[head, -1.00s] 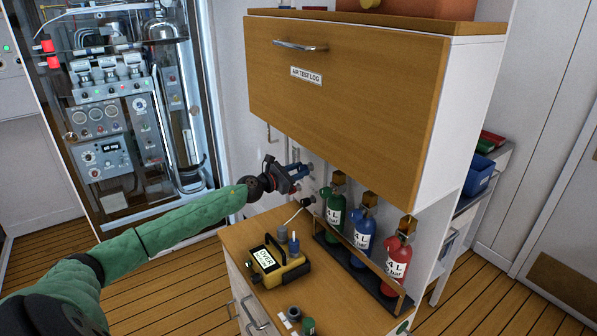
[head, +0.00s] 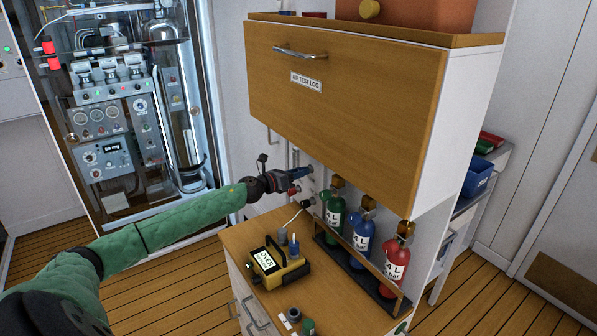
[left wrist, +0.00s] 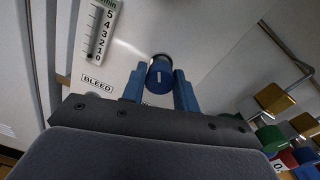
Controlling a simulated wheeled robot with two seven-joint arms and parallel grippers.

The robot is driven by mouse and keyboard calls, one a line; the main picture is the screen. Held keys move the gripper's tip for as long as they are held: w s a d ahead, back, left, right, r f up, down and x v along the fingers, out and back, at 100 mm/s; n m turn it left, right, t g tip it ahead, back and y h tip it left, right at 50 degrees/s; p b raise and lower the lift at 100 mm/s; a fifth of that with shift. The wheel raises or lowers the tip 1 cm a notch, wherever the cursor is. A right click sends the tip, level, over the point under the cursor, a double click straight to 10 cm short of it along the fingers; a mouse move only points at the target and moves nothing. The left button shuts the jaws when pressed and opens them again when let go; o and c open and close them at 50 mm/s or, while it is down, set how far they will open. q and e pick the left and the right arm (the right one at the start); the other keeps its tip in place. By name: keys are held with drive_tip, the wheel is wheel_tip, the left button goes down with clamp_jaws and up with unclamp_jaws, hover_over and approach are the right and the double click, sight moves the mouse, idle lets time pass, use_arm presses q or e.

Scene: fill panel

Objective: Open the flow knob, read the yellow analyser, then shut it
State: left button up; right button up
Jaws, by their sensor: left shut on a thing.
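My left gripper (head: 306,172) reaches the white panel under the wooden cupboard. In the left wrist view its blue fingers (left wrist: 178,95) are shut on a round blue knob (left wrist: 160,72), one finger on each side. The knob has a white mark on its face, upright in that picture. A flow scale (left wrist: 101,30) numbered down to 0 is left of the knob, above a BLEED label. The yellow analyser (head: 296,274) stands on the wooden counter, below the gripper; its screen (head: 265,262) appears to read OVER. My right gripper is not in view.
Green (head: 333,217), blue (head: 361,243) and red (head: 393,270) bottles stand in a rack right of the analyser. The cupboard door (head: 345,110) overhangs the panel. Small items lie at the counter's front edge. A glass-fronted equipment cabinet stands at the left.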

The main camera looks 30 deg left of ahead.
use_arm(q)
drive_tip(key=n+p, duration=0.2)
drive_tip(key=n, duration=0.7)
drive_tip(key=shift+a+f+h, duration=0.1)
drive_tip(key=shift+a+h, duration=0.05)
drive_tip(key=shift+h, duration=0.15)
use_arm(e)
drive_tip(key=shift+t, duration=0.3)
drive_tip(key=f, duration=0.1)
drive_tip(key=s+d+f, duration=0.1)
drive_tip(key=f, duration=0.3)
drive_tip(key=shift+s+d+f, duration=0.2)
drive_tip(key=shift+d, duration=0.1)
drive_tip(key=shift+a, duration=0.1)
use_arm(q)
drive_tip(key=o, duration=1)
drive_tip(key=shift+s, duration=0.1)
